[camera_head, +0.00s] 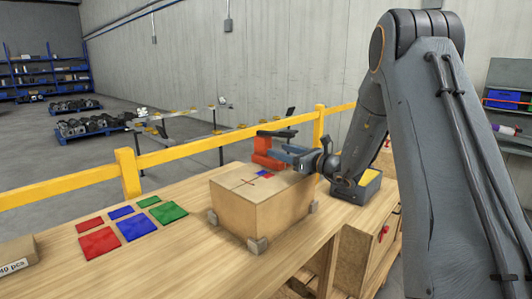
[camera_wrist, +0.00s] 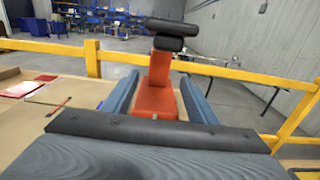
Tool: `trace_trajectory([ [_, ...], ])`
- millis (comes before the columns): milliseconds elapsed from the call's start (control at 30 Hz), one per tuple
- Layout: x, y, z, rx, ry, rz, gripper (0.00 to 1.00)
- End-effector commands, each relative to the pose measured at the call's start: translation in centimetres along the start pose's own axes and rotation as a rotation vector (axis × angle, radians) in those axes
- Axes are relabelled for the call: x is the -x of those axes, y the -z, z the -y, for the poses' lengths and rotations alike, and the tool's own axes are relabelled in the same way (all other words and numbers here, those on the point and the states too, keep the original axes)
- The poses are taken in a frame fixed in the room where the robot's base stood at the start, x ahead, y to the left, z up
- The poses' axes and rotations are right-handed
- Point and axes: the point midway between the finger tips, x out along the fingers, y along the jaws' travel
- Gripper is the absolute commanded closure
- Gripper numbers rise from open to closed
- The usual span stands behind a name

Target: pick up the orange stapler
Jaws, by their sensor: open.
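The orange stapler (camera_head: 264,147) has an orange body and a black top part. In the head view it shows just beyond the cardboard box's far edge, partly hidden by my gripper (camera_head: 288,154). In the wrist view the stapler (camera_wrist: 155,92) stands upright in the middle, its black top above the fingertips. My gripper (camera_wrist: 158,98) is open, with one blue-grey finger on each side of the orange body. I cannot tell whether either finger touches it. The near wrist part hides the area below.
A cardboard box (camera_head: 250,212) stands on the wooden table (camera_head: 160,265). Red, blue and green squares (camera_head: 132,226) lie to its left. A yellow rail (camera_head: 220,139) runs behind the table. A grey bin (camera_head: 357,188) stands at right under my arm.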

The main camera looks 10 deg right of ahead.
Motion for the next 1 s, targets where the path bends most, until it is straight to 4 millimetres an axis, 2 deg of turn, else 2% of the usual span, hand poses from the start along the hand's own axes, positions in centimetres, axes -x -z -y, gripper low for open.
trace_trajectory([
  [500, -6.2, -0.3, -0.2, 0.001, -0.003, 0.000, 0.47],
  [633, -6.9, -0.3, -0.1, 0.001, -0.002, 0.001, 0.47],
  [833, -7.0, -0.2, -0.1, 0.001, -0.002, 0.000, 0.47],
  [867, -7.0, -0.2, -0.1, 0.001, -0.002, 0.000, 0.50],
  [1000, -6.9, -0.2, -0.1, 0.001, -0.002, 0.000, 0.74],
])
